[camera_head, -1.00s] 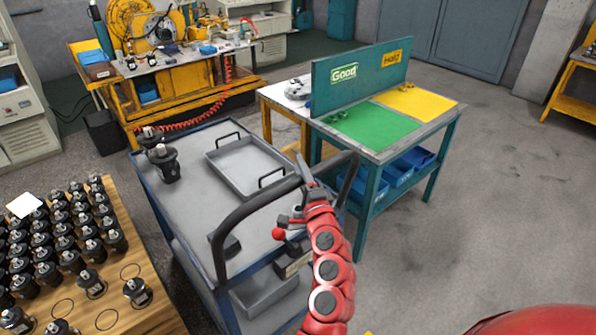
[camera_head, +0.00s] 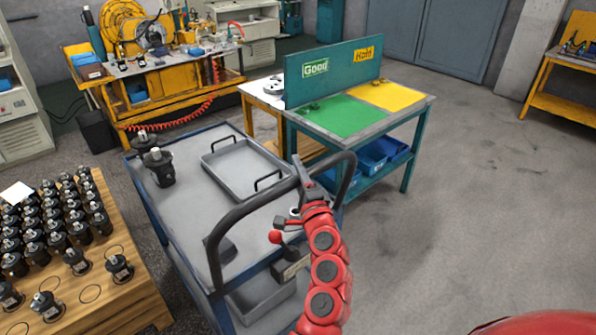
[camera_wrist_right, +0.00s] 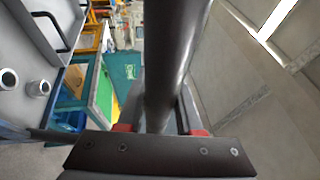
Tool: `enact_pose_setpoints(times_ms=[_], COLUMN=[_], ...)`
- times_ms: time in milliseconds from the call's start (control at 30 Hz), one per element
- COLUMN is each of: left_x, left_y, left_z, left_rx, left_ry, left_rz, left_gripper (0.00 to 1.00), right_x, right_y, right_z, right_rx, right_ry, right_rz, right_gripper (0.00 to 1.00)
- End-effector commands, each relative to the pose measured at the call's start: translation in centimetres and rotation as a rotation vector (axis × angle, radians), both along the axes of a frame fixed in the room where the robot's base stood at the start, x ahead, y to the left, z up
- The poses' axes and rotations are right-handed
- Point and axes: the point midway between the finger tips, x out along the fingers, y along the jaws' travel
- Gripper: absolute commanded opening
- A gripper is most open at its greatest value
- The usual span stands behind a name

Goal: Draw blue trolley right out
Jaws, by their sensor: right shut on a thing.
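The blue trolley (camera_head: 197,207) has a grey top, a blue frame and a curved dark handle (camera_head: 240,211) at its near right end. My right gripper (camera_head: 303,180) is shut on the handle's upper bar. In the right wrist view the dark handle bar (camera_wrist_right: 176,60) runs between the red-tipped fingers of my right gripper (camera_wrist_right: 160,129). The fingertips are partly hidden behind the bar. A grey tray (camera_head: 232,174) and two dark motors (camera_head: 160,170) stand on the trolley top. My left gripper is not in view.
A wooden-topped table (camera_head: 130,290) with rows of dark motors stands close to the trolley's left. The teal sorting bench (camera_head: 345,117), with green and yellow areas, stands beyond the trolley to the right. Open grey floor (camera_head: 470,200) lies to the right.

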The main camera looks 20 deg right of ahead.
Motion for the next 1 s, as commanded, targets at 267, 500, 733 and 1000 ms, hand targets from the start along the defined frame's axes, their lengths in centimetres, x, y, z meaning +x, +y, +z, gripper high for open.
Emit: enact_pose_setpoints(times_ms=[267,500,733,1000], left_x=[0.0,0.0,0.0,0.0], left_y=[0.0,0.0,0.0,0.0], left_z=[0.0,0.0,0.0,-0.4], left_rx=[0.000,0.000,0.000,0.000], left_ry=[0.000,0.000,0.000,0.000], left_rz=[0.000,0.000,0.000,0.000], left_gripper=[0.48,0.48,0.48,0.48], right_x=[0.0,0.0,0.0,-1.5], right_y=[0.2,0.1,0.0,0.1], right_z=[-0.1,-0.1,0.0,-0.3], right_rx=[-0.001,0.000,0.000,0.001], right_ry=[0.003,0.002,0.000,-0.002], right_rz=[0.004,0.002,0.001,-0.001], right_gripper=[0.00,0.63,0.64,0.64])
